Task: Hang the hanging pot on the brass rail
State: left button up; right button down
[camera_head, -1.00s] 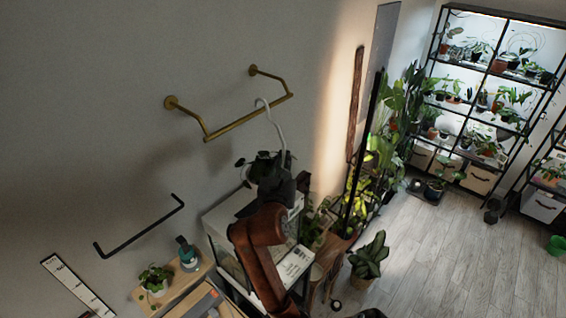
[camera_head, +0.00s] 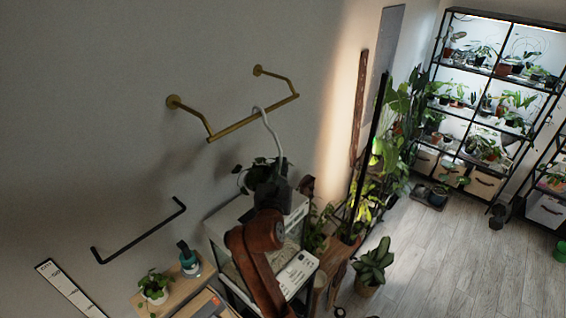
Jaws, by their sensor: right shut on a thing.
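The brass rail (camera_head: 232,128) juts from the wall on two brackets at the upper middle. The hanging pot's white hook (camera_head: 269,128) rises from the pot, and its curved top overlaps the rail in the picture. I cannot tell whether it rests on the rail. My right gripper (camera_head: 274,184) is shut on the hanging pot below the rail. Green leaves (camera_head: 262,163) show around the gripper, which largely hides the pot's body. My left gripper is not in view.
A black wall rail (camera_head: 140,237) is at the lower left. Below it a wooden shelf holds a small potted plant (camera_head: 154,287) and a teal bottle (camera_head: 189,260). A white-topped cabinet (camera_head: 226,217) stands under my right arm. Plant shelves (camera_head: 480,110) stand at the far right.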

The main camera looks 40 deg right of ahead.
jog(key=shift+s+f, duration=0.1)
jog(key=shift+s, duration=0.1)
jog(key=c, duration=2)
grip_release()
jog(key=shift+c, duration=0.2)
jog(key=shift+f, duration=0.15)
jog(key=v, duration=1.2)
